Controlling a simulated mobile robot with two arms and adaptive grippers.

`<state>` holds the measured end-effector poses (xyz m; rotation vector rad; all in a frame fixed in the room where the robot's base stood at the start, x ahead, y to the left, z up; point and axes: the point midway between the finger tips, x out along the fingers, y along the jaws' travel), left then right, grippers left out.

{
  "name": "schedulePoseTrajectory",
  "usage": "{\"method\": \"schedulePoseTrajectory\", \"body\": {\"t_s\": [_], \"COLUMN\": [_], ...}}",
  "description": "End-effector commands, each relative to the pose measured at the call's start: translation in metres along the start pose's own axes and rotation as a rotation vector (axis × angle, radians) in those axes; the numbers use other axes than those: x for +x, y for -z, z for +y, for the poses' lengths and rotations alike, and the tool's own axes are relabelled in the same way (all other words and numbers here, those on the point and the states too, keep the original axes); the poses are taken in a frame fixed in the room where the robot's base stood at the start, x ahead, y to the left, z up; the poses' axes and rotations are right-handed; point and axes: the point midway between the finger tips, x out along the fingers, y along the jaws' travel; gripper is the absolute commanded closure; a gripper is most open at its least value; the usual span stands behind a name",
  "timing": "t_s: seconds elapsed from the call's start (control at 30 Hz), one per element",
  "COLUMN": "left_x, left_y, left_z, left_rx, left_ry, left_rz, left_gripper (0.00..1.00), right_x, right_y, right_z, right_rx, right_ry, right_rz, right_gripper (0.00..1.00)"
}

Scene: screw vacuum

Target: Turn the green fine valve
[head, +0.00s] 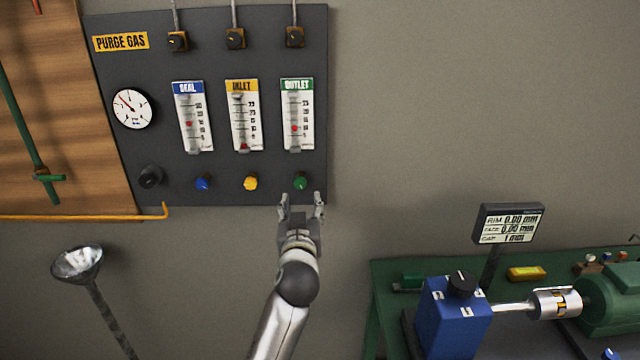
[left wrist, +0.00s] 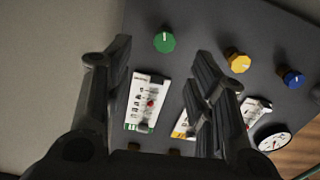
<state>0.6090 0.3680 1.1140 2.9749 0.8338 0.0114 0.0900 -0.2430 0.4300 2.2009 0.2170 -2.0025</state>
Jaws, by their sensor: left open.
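The green fine valve (head: 301,182) is a small green knob low on the dark purge gas panel (head: 225,177), under the OUTLET flow meter (head: 297,113). It also shows in the left wrist view (left wrist: 164,42), with a pale line across its face. My left gripper (head: 301,200) is open and empty, its fingers just below and around the knob's position in the head view. In the left wrist view the knob appears between the two spread fingers and beyond them, apparently untouched. My right gripper is in neither view.
A yellow knob (head: 250,183) and a blue knob (head: 202,183) sit left of the green one, with a black knob (head: 150,177) further left. A green bench (head: 385,275) with a blue block (head: 450,318) and a display (head: 508,223) stands lower right. Bare wall lies right of the panel.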

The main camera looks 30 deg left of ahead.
Motion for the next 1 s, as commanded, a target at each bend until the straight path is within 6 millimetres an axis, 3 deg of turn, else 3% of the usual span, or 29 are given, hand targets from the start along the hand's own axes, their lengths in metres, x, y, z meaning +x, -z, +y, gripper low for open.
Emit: {"method": "schedulePoseTrajectory", "body": {"t_s": [0.17,0.37,0.6,0.8,1.0], "left_x": [0.012,0.045,0.083,0.102,0.107], "left_y": [0.007,0.009,0.008,0.006,0.006], "left_z": [-0.002,-0.002,-0.002,-0.002,-0.002], "left_rx": [-0.005,-0.003,-0.003,-0.004,-0.005], "left_ry": [0.007,0.005,0.005,0.003,0.003], "left_rz": [0.009,0.01,0.009,0.009,0.008], "left_gripper": [0.49,0.49,0.49,0.49,0.49], "right_x": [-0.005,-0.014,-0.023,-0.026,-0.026], "right_y": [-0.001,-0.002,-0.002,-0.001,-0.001], "right_z": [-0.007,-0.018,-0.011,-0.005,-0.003], "right_rx": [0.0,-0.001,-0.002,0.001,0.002], "right_ry": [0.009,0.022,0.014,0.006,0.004], "right_rz": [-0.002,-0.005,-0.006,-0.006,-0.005], "right_gripper": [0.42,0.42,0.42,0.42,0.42]}}
